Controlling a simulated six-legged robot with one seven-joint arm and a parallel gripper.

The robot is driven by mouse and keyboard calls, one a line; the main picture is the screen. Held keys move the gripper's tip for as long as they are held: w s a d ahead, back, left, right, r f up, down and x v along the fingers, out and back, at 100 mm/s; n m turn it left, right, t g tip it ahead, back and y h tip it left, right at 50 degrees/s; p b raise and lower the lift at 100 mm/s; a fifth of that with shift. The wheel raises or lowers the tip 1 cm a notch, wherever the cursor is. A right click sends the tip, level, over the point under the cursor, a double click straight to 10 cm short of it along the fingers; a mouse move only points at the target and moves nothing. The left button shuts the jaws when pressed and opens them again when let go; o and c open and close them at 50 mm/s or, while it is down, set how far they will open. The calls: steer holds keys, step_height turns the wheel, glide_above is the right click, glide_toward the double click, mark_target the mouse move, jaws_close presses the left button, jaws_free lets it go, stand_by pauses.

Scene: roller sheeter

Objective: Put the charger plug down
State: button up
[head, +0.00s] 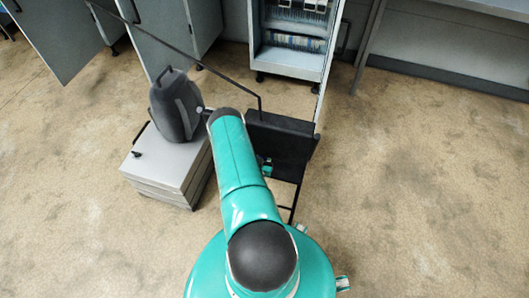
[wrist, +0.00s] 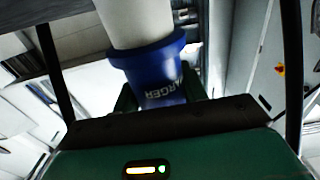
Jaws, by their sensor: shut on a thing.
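The charger plug (wrist: 165,85) is a blue collar with white lettering ending in "ARGER" and a thick white cylindrical part (wrist: 135,22). It fills the upper middle of the wrist view. My gripper (wrist: 160,95) is shut on the blue collar, with a dark green finger showing on each side. The plug's lower end is hidden behind my gripper's body. In the head view my arm reaches forward, and I cannot make out the plug or the fingertips there.
A dark grey rounded container (head: 175,105) stands on a light grey box (head: 160,165) left of my arm. A black panel (head: 280,143) on thin legs is just right of it. An open cabinet (head: 296,60) stands behind. The floor at right (head: 430,180) is clear.

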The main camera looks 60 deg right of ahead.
steer(key=o, duration=1.1)
steer(key=shift+f, duration=0.1)
steer(key=shift+o, duration=0.2)
